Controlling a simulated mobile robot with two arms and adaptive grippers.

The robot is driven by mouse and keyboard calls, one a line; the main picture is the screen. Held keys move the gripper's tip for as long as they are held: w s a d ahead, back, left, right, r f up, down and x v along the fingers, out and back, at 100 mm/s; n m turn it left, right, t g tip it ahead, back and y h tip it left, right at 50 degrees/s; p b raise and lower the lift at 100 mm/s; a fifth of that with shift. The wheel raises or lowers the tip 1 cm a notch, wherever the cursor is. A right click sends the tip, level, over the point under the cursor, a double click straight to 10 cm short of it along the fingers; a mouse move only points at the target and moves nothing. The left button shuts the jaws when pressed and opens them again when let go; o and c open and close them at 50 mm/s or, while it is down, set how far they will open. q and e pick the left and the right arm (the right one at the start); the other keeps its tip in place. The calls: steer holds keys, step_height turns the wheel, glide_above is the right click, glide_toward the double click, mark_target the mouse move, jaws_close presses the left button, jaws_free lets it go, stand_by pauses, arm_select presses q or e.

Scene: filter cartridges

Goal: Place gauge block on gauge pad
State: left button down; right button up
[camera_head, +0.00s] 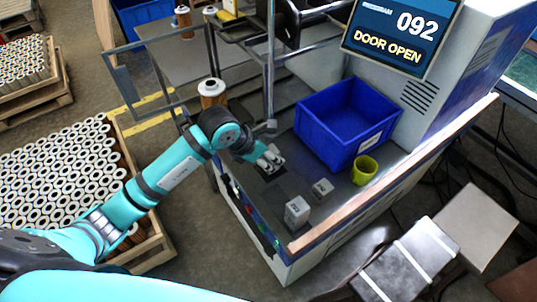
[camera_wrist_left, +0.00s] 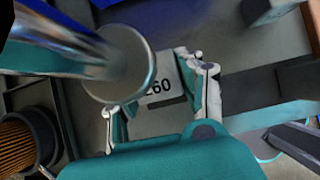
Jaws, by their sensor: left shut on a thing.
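My left gripper (camera_head: 270,160) is low over the machine's grey deck, left of the blue bin. In the left wrist view its fingers (camera_wrist_left: 163,95) are shut on a pale gauge block (camera_wrist_left: 163,82), whose printed label ends in "60". The head view hides this block behind the gripper. A dark flat patch (camera_head: 265,173), perhaps the gauge pad, lies just below the gripper; I cannot tell whether the block touches it. Two other grey labelled blocks (camera_head: 297,212) and (camera_head: 321,188) stand to the right, nearer the front edge. My right gripper is not in view.
A blue bin (camera_head: 330,143) and a yellow-green cup (camera_head: 364,170) stand on the deck. A metal post (camera_head: 270,75) rises beside my gripper and looms close in the left wrist view (camera_wrist_left: 115,60). A filter cartridge (camera_head: 211,94) stands behind my arm. A screen (camera_head: 400,35) reads "DOOR OPEN".

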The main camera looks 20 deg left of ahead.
arm_select(q)
steer(key=shift+f, duration=0.25)
steer(key=c, duration=0.8)
jaws_free()
steer(key=shift+r, duration=0.1)
steer(key=shift+r, duration=0.2)
steer(key=b+v, duration=0.1)
steer(key=v, duration=1.1)
